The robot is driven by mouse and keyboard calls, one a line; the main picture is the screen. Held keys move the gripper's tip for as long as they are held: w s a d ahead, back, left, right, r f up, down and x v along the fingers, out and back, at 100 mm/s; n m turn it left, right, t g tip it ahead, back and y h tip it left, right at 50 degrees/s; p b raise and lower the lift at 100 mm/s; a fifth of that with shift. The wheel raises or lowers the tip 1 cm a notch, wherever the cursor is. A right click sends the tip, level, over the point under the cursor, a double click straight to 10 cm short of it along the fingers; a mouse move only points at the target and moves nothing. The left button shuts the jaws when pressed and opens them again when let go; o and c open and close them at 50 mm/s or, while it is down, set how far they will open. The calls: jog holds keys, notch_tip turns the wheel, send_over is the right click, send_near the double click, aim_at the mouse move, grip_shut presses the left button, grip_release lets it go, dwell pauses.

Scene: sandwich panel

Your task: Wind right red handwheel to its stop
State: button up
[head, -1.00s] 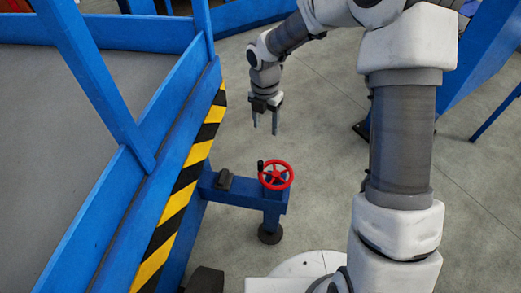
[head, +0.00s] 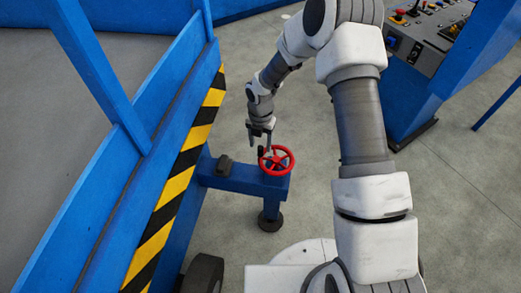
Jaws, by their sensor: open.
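The red handwheel (head: 277,160) sits on top of the outer end of a blue beam (head: 233,180), near the middle of the head view. Its dark crank knob is on the wheel's left side, partly hidden by my gripper. My gripper (head: 261,147) points down at the far left part of the wheel rim. Its two fingers are apart, close to the knob. I cannot tell whether they touch the knob or straddle it.
A blue frame with a yellow-black striped edge (head: 178,190) runs along the left. A control console (head: 425,40) stands at the upper right.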

aim_at(260, 147)
jog(key=shift+f, duration=1.75)
grip_shut()
